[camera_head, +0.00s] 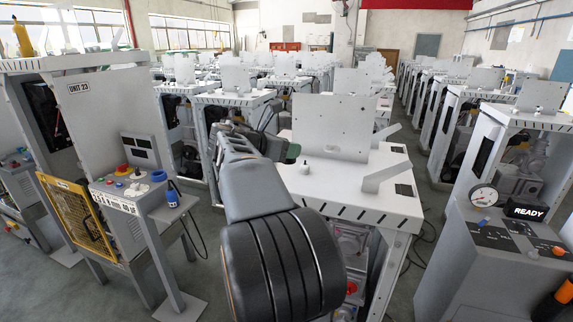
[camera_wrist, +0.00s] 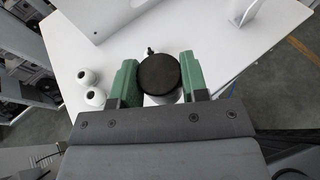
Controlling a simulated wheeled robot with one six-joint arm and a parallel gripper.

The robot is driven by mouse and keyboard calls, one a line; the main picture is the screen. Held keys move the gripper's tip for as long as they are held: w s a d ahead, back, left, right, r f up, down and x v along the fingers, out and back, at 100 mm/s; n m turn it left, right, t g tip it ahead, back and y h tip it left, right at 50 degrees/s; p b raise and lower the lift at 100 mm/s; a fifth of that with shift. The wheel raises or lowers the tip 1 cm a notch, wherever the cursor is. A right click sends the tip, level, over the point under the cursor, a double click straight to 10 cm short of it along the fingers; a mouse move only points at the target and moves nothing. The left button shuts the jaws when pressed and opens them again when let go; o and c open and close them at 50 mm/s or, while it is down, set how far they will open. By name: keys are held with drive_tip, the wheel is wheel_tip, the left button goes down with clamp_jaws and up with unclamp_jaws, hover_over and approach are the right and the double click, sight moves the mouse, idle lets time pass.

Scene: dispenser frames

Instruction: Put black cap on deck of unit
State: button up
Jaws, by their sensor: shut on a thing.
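My gripper (camera_wrist: 158,60) has two green fingers in the wrist view, one on each side of a round black cap (camera_wrist: 160,75). The fingers are shut on it. A pale round part shows just below the cap, partly hidden; I cannot tell whether it is joined to the cap. The white deck (camera_wrist: 228,58) of a unit lies beneath the gripper. The cap is hidden there.
Two white knobs (camera_wrist: 90,85) stand on the deck left of the fingers. In the head view an upright plate (camera_head: 331,125) rises from the deck, with an angled bracket (camera_head: 384,174) at its right.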

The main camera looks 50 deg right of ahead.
drive_tip(key=f, duration=0.1)
drive_tip(key=w+d+f, duration=0.2)
drive_tip(key=shift+f, duration=0.25)
drive_tip(key=f, duration=0.3)
drive_tip(key=shift+w+d, duration=0.25)
drive_tip(key=shift+w, duration=0.05)
drive_tip(key=shift+f, duration=0.4)
drive_tip(key=shift+f, duration=0.1)
drive_tip(key=o, duration=0.9)
